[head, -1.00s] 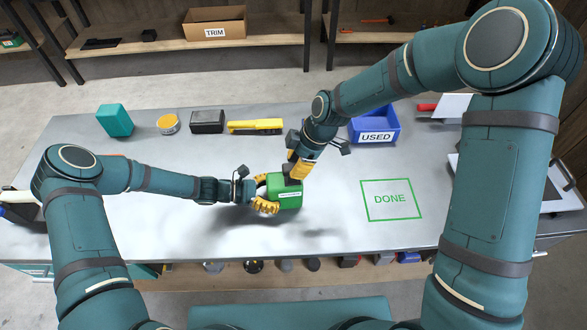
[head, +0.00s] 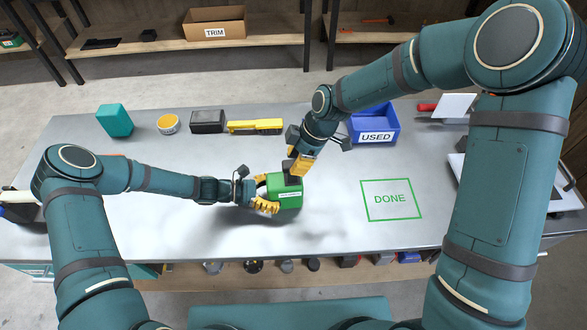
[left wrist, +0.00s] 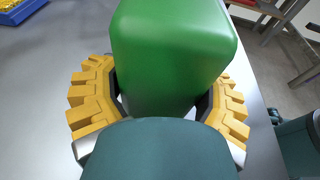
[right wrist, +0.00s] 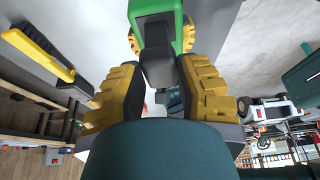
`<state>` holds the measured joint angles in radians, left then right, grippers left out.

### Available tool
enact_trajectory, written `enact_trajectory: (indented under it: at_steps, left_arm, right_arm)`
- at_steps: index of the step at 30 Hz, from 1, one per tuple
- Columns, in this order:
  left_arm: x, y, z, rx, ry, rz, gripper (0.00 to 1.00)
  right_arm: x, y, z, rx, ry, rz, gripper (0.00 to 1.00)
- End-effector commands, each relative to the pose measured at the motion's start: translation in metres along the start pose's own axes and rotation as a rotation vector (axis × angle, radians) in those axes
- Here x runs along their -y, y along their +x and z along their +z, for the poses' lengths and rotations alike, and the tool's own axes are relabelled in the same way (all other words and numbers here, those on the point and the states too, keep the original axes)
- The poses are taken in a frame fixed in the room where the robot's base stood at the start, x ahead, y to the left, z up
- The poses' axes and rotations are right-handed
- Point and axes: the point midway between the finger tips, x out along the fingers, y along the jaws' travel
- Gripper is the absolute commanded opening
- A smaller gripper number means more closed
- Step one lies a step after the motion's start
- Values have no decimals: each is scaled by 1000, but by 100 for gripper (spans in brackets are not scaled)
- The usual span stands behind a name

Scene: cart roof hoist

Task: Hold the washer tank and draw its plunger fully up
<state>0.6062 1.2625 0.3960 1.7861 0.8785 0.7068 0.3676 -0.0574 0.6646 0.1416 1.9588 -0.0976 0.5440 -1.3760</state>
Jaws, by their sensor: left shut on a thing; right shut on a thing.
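The washer tank (head: 288,197) is a green box-shaped body with a white label, standing on the grey bench; it also shows in the left wrist view (left wrist: 172,60). My left gripper (head: 264,193) is shut on the tank, its yellow fingers on opposite sides of the body. My right gripper (head: 296,166) is above the tank and shut on the dark plunger handle (right wrist: 158,68), which stands up from the tank's top. In the right wrist view the tank's green body (right wrist: 187,32) shows beyond the handle. The plunger's rod is hidden, so its height cannot be read.
A blue bin marked USED (head: 376,124) and a green DONE outline (head: 391,199) are at right. The bench front is clear.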

Motion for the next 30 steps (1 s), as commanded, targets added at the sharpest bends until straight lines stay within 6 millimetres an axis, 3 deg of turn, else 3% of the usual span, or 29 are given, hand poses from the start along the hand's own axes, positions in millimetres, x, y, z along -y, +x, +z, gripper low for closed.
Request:
enact_trajectory:
  at_steps: [30]
  left_arm:
    - [0, 0, 0, -1, 0, 0, 37]
  right_arm:
    - [-1, -10, -5, -2, -1, 3, 5]
